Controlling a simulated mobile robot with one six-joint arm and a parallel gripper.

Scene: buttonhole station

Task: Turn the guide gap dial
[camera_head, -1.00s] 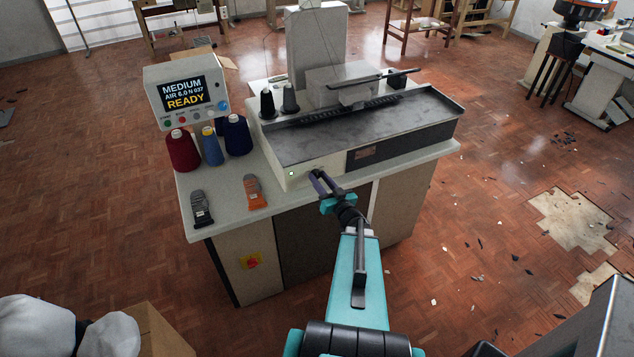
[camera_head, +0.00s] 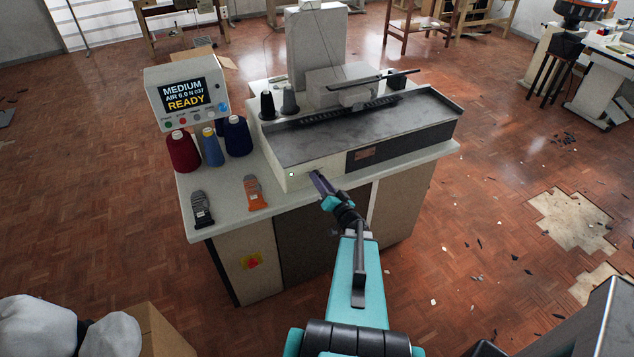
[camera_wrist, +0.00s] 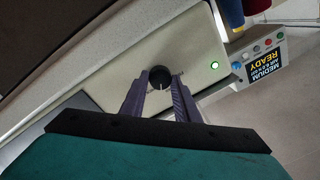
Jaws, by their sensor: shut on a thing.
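The guide gap dial (camera_wrist: 160,76) is a small round black knob with a pale pointer mark, on the cream front panel (camera_wrist: 190,50) of the machine. In the wrist view my gripper (camera_wrist: 160,86) has its two purple fingers on either side of the dial, shut on it. In the head view my gripper (camera_head: 318,180) reaches the machine's front panel, and its fingers hide the dial there.
A display box (camera_head: 187,92) reading "MEDIUM AIR 6.0 N 037 READY" stands at the back left.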

